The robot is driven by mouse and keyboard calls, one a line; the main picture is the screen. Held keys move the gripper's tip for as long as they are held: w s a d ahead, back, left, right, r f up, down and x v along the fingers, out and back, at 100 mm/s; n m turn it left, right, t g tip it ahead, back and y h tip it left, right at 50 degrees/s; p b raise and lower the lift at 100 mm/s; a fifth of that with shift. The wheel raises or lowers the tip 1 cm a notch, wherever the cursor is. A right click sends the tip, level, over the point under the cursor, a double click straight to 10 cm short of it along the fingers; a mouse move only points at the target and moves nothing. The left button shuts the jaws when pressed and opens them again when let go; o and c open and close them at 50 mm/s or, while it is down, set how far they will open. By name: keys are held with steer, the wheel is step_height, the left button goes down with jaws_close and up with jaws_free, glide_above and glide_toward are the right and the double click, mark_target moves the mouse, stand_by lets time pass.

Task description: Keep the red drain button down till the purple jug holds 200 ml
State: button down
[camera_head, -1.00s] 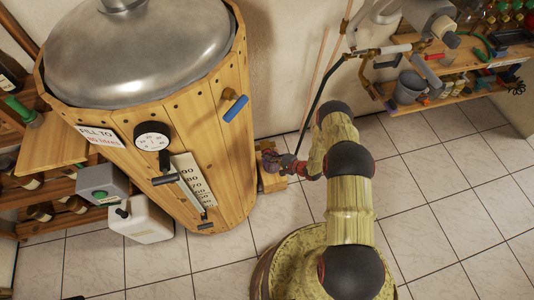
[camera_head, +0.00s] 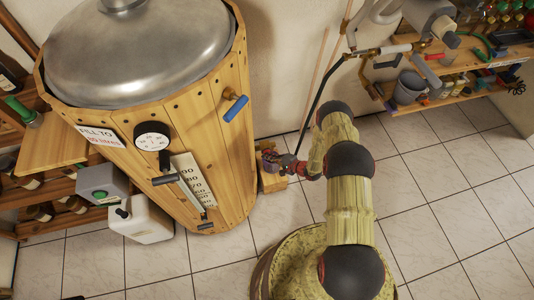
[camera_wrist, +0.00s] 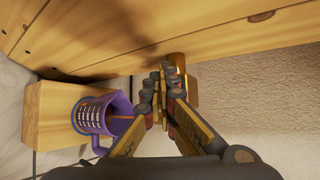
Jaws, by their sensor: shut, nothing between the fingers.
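The purple jug (camera_wrist: 90,115) with white measuring marks is at the left of the wrist view, on a wooden block (camera_wrist: 45,118). An amber patch shows inside its mouth; I cannot read the level against the marks. My gripper (camera_wrist: 163,78) is shut with nothing between its fingers, to the right of the jug. Its fingertips are at a brass-coloured fitting (camera_wrist: 181,68) under the wooden vat. The red drain button is not clearly seen; the fingertips cover that spot. In the head view my gripper (camera_head: 275,161) is low beside the vat, and the jug is mostly hidden.
The wooden vat (camera_head: 195,125) with a metal lid fills the left, with a blue-handled tap (camera_head: 236,108), a dial (camera_head: 152,138) and a level scale (camera_head: 190,180). A white canister (camera_head: 142,220) stands on the floor. Tiled floor at right is clear.

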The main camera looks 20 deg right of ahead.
steer(key=shift+s, duration=0.9)
steer(key=shift+s, duration=0.15)
steer(key=s+p, duration=0.1)
steer(key=s, duration=0.3)
steer(key=shift+s, duration=0.35)
stand_by(0.4)
